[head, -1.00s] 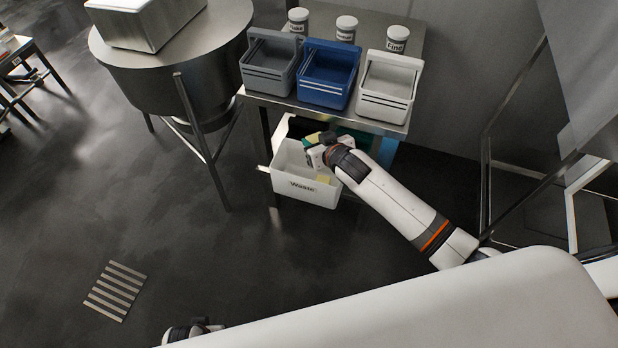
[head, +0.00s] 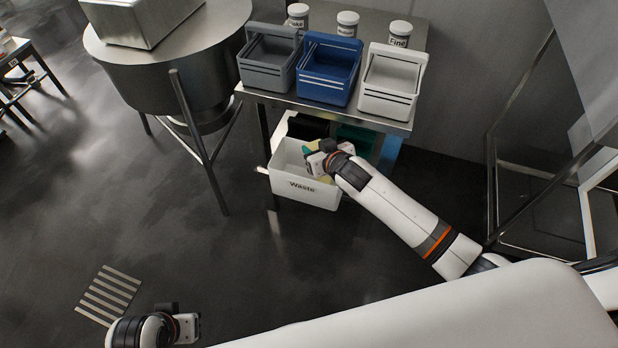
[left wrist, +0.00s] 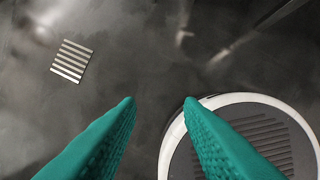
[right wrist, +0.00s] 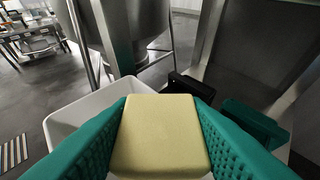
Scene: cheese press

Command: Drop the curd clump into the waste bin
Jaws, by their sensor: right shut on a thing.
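The curd clump (right wrist: 160,135) is a pale yellow block. In the right wrist view it sits between the two teal fingers of my right gripper (right wrist: 160,128), which is shut on it. The white waste bin (head: 305,190), labelled "Waste", stands under the steel table. In the head view my right gripper (head: 312,160) is over the bin's opening, and the clump is mostly hidden by it. The bin's rim (right wrist: 62,118) shows below and around the clump in the right wrist view. My left gripper (left wrist: 160,103) is open and empty above the floor.
The steel table (head: 390,124) holds a grey bin (head: 268,78), a blue bin (head: 325,92) and a white bin (head: 385,103). Three labelled jars stand behind them. A dark bin and a green bin are beside the waste bin. A steel vat (head: 165,80) stands left.

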